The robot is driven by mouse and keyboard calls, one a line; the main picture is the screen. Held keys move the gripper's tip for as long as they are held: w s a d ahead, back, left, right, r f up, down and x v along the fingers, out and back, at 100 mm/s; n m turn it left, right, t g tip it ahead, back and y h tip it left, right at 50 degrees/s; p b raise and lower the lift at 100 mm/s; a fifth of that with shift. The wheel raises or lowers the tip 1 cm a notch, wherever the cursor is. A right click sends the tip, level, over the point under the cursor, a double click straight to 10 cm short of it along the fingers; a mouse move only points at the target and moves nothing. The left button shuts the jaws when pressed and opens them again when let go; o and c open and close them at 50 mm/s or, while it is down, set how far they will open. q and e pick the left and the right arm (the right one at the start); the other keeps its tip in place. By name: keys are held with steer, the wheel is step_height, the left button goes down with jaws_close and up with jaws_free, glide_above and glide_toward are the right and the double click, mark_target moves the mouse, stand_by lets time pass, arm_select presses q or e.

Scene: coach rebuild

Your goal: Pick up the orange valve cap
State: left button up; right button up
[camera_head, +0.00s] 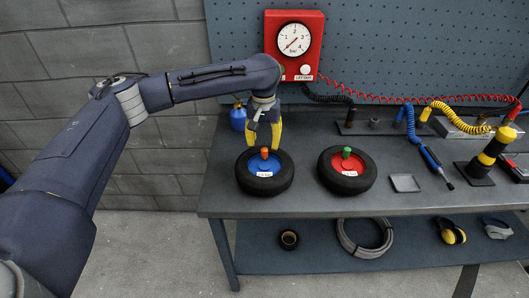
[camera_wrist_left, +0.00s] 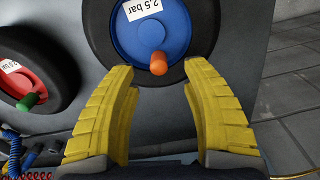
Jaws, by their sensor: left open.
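The orange valve cap (camera_head: 264,152) stands up from the blue hub of the left tire (camera_head: 264,187) on the workbench. In the left wrist view the cap (camera_wrist_left: 159,63) sits at the lower edge of the blue hub (camera_wrist_left: 152,22), below a "2.5 bar" label. My left gripper (camera_head: 264,148) has yellow fingers and hangs just above and behind the cap. In the left wrist view its two fingers (camera_wrist_left: 160,80) are apart, with the cap just beyond the gap between their tips. Nothing is between the fingers. My right gripper is not in view.
A second tire (camera_head: 348,187) with a red hub and green cap (camera_head: 346,152) lies to the right. A red gauge box (camera_head: 294,42) hangs behind. A blue bottle (camera_head: 238,117) stands behind the left tire. A small grey tray (camera_head: 405,183) lies farther right.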

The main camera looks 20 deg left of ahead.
mark_target(265, 148)
arm_select(q)
steer(key=shift+w+d+f, duration=0.1)
steer(key=shift+w+f, duration=0.05)
steer(key=shift+f, duration=2.4)
jaws_close()
